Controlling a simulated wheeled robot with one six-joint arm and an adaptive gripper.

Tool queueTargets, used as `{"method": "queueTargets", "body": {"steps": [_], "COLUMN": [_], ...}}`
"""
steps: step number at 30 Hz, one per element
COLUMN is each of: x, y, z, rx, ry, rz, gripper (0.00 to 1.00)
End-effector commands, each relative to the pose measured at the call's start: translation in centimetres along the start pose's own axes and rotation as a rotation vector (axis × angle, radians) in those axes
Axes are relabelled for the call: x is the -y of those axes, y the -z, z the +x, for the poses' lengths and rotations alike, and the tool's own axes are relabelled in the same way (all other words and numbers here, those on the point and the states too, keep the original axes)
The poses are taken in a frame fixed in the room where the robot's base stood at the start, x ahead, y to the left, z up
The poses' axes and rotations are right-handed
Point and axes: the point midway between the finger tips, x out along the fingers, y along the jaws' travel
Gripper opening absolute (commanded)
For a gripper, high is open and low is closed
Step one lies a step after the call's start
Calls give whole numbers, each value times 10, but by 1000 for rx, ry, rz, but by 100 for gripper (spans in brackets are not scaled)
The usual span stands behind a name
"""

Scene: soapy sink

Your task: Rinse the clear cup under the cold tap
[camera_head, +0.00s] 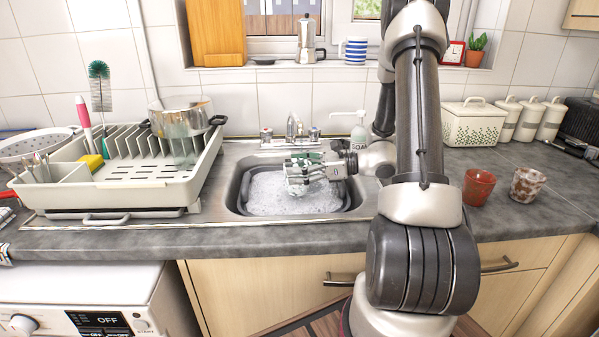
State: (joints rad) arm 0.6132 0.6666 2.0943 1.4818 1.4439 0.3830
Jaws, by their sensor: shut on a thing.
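My gripper (304,170) reaches in from the right over the sink and is shut on a small, see-through thing that looks like the clear cup (296,186). The cup is hard to make out against the fingers and the suds, and its tilt cannot be told. It is above the soapy water in the basin, in front of the tap (292,126). The tap has a red-marked handle (266,134) on the left and a blue-marked cold handle (314,134) on the right. Whether water runs is too small to tell.
A dish rack (150,190) with a pot (180,112) and a clear glass (184,150) stands left of the sink (232,205). A soap bottle (360,135) stands behind my wrist. Two brownish cups (479,187) (526,184) stand on the right counter.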

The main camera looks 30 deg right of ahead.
Motion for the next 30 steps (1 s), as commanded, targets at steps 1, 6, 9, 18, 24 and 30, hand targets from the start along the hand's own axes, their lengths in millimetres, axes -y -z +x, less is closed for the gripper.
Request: {"method": "queueTargets", "body": {"steps": [1,6,9,18,24,30], "x": [5,22,31,44,45,45], "y": [1,4,5,7,7,7], "z": [2,7,10,15,15,15], "rx": [0,1,1,1,1,1], "ry": [0,0,0,0,0,0], "rz": [-2,-1,-2,-1,-1,-1], "gripper": [37,37,37,37,37,37]}}
